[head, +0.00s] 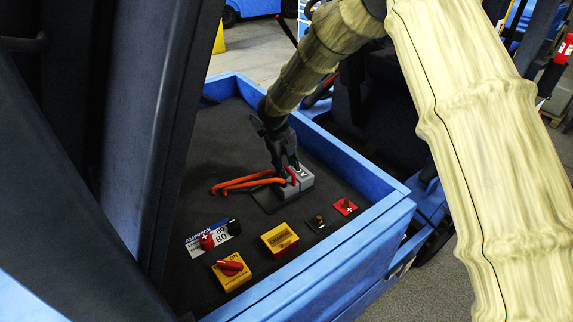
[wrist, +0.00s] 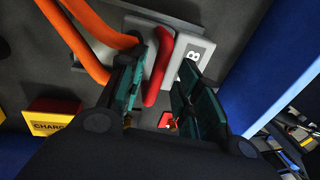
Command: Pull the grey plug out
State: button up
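The grey plug (head: 287,190) sits against a second grey block (head: 305,177) on a dark plate in the blue-walled tray. Two orange cables (head: 240,184) run from the plug to the left. In the wrist view, the plug (wrist: 151,73) has a red handle (wrist: 157,72), and the grey block beside it (wrist: 196,52) carries a letter B. My gripper (head: 288,165) points down over the plug. In the wrist view, its fingers (wrist: 164,95) are apart, one on each side of the red handle. I cannot tell whether either finger touches it.
The blue tray rim (head: 345,157) rises behind and to the right. In front are a yellow charge box (head: 279,239), a yellow box with a red knob (head: 231,269), red and black terminals (head: 207,241), a small brass-topped part (head: 319,221) and a red plus-marked pad (head: 344,207). The tray floor at back left is clear.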

aim_at(280, 183)
jog(key=shift+w+f, duration=0.2)
jog(key=shift+w, duration=0.45)
jog(key=c, duration=0.3)
jog(key=shift+r, duration=0.15)
jog(key=c, duration=0.4)
jog(key=shift+s+a+r, duration=0.15)
jog(key=shift+s+r, duration=0.35)
jog(key=shift+s, duration=0.05)
grip_shut()
jog(key=shift+s+d+r, duration=0.2)
jog(key=shift+s+r, duration=0.5)
jog(key=shift+s, duration=0.35)
jog(key=o, duration=0.8)
grip_release()
jog(key=shift+w+a+f, duration=0.15)
jog(key=shift+w+f, duration=0.65)
jog(key=shift+s+r, duration=0.3)
jog(key=shift+w+r, duration=0.15)
jog(key=shift+r, duration=0.1)
jog(key=r, duration=0.3)
jog(key=s+a+r, duration=0.1)
jog(key=r, duration=0.3)
jog(key=a+r, duration=0.1)
jog(key=r, duration=0.3)
jog(key=shift+s+r, duration=0.1)
jog(key=shift+s, duration=0.2)
